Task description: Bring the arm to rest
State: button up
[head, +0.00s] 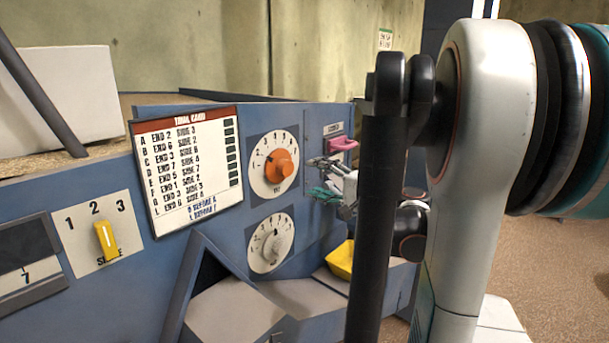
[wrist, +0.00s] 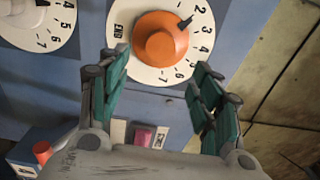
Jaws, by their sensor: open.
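My gripper (head: 318,178) is in front of the blue panel, just right of and below the orange knob (head: 279,166) in the head view. In the wrist view its green-padded fingers (wrist: 158,76) are spread wide with nothing between the pads. The orange knob (wrist: 162,40) on the END dial shows beyond the fingertips, and its black pointer is close to the 2. The fingers look apart from the knob. My forearm covers the right part of the head view.
A lower dial (head: 270,243), a yellow tray (head: 341,260), a trial card (head: 188,165) and a yellow SIDE switch (head: 106,240) are around. A red knob (wrist: 42,151) shows in the wrist view.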

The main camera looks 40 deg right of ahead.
jog(key=shift+s, duration=0.9)
jog(key=shift+w, duration=0.1)
